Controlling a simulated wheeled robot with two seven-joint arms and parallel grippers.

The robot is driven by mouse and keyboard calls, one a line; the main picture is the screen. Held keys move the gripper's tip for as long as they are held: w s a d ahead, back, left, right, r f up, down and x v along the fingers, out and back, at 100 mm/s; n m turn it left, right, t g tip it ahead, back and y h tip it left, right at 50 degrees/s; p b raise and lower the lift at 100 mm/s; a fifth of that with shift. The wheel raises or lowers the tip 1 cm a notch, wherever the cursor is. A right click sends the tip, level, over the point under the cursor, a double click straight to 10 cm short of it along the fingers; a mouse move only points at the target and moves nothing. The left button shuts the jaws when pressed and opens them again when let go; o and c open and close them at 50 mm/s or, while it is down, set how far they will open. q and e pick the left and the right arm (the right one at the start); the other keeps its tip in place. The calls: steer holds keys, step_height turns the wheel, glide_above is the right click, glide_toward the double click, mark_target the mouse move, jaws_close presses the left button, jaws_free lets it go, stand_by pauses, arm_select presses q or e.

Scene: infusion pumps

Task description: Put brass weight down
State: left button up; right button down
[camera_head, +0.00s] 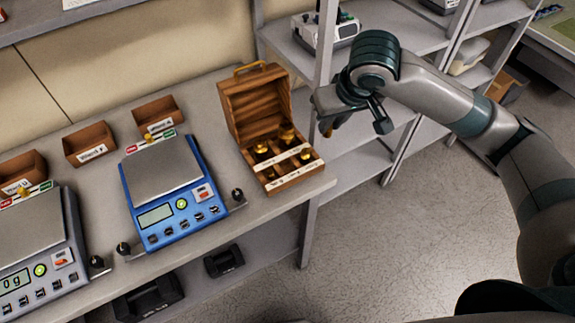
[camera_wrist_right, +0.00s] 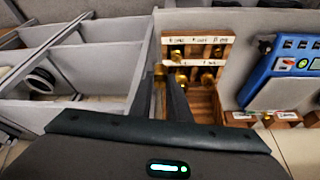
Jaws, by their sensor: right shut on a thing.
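My right gripper (camera_head: 328,121) hangs in the air just right of the open wooden weight box (camera_head: 263,80). It is shut on a small brass weight (camera_head: 327,132), which is mostly hidden by the fingers. In the right wrist view the two dark fingers (camera_wrist_right: 168,84) are close together, with brass near their tips. The box stands upright on the bench with its lid up, and several other brass weights (camera_head: 287,133) sit in its compartments. My left gripper is not in view.
A blue scale (camera_head: 170,212) with an empty plate stands left of the box. A grey scale (camera_head: 45,260) is farther left. Small labelled brown bins (camera_head: 90,143) line the back. Metal shelving (camera_head: 365,165) stands at the right. Bare bench (camera_head: 270,205) shows in front of the box.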

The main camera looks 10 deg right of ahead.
steer(key=s+a+n+g+y+p, duration=0.2)
steer(key=s+a+n+y+p, duration=0.1)
steer(key=s+n+p, duration=0.5)
steer(key=n+p, duration=0.3)
steer(key=p, duration=0.2)
steer(key=shift+s+f, duration=0.25)
steer(key=shift+s, duration=0.1)
steer(key=shift+f, duration=0.1)
